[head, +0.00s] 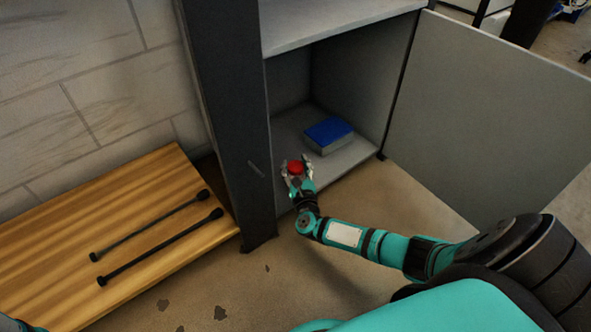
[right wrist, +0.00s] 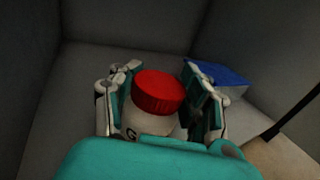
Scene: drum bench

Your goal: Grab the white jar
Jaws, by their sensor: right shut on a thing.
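The white jar has a red lid and dark lettering on its side; it shows best in the right wrist view, where the white jar (right wrist: 150,122) stands between the fingers. In the head view mostly the red lid of the jar (head: 295,167) shows, at the front of the cabinet's lower compartment. My right gripper (head: 297,170) is shut on the jar, with one finger on each side; in the right wrist view the right gripper (right wrist: 160,105) hides the jar's lower part. Whether the jar touches the cabinet floor cannot be told. My left gripper is not in view.
A blue-topped box (head: 329,134) lies right of the jar inside the open cabinet (head: 360,158). The cabinet door (head: 490,120) stands open at right. A dark post (head: 228,120) is close on the left. A wooden bench (head: 150,195) holds two black rods (head: 160,246).

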